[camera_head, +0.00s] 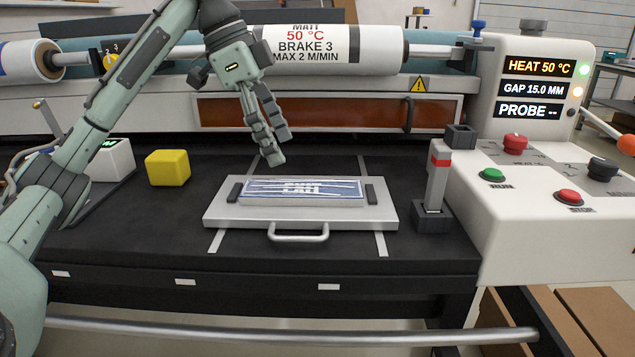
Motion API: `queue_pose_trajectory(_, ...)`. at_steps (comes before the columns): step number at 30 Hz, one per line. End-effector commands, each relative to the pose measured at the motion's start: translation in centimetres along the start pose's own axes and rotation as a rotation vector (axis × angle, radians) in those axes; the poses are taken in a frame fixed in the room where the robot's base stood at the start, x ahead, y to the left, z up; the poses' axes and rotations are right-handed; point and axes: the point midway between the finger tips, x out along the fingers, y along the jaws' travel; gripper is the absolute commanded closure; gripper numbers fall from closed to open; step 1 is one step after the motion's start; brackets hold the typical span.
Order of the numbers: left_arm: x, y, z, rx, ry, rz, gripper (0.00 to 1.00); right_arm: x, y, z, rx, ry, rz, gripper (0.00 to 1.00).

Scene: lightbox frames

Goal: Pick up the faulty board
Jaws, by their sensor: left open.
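A flat blue and white board (300,189) with streaky white lettering lies on a light grey carrier plate (240,215). The plate has a dark block at each side of the board and a metal handle (298,236) at its front edge. My left gripper (272,155) hangs down from above, just behind and above the left part of the board. Its fingers are apart and hold nothing. It looks clear of the board. My right gripper does not show.
A yellow block (168,167) and a white device (106,160) stand left on the black table. A grey post with a red band (437,185) stands right of the plate. A control console (560,200) with buttons fills the right. A large roller (340,45) runs across the back.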

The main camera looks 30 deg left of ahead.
Motion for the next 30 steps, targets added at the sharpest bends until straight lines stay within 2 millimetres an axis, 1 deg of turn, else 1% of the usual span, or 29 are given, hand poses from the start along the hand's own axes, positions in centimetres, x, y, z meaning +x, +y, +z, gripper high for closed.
queue_pose_trajectory(1, 0.8, 0.0, 0.1, -0.001, -0.003, 0.003, 0.22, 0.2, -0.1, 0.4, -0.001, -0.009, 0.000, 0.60)
queue_pose_trajectory(3, 1.6, 0.1, 0.1, 0.000, -0.003, 0.002, 0.22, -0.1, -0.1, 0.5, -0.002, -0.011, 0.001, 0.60)
queue_pose_trajectory(8, 2.4, 0.1, 0.1, 0.000, -0.002, 0.001, 0.22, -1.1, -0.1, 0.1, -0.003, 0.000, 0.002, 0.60)
queue_pose_trajectory(12, 4.5, 0.4, 0.0, 0.000, -0.005, 0.003, 0.22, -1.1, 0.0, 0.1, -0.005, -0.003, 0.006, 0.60)
queue_pose_trajectory(15, 6.0, 0.6, -0.1, -0.001, -0.004, 0.003, 0.22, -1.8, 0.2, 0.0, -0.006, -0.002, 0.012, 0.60)
queue_pose_trajectory(18, 6.9, 0.6, -0.1, 0.000, -0.002, 0.002, 0.22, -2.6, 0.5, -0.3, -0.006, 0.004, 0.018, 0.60)
queue_pose_trajectory(21, 7.3, 0.6, -0.1, 0.000, -0.002, 0.001, 0.22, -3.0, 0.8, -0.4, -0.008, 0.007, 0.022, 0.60)
queue_pose_trajectory(26, 7.2, 0.5, -0.2, 0.001, -0.002, 0.001, 0.22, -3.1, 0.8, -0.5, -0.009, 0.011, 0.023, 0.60)
queue_pose_trajectory(27, 7.2, 0.5, -0.2, 0.001, -0.002, 0.001, 0.24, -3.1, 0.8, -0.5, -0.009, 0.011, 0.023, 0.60)
queue_pose_trajectory(30, 7.2, 0.5, -0.2, 0.001, -0.001, 0.001, 0.36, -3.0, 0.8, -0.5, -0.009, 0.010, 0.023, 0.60)
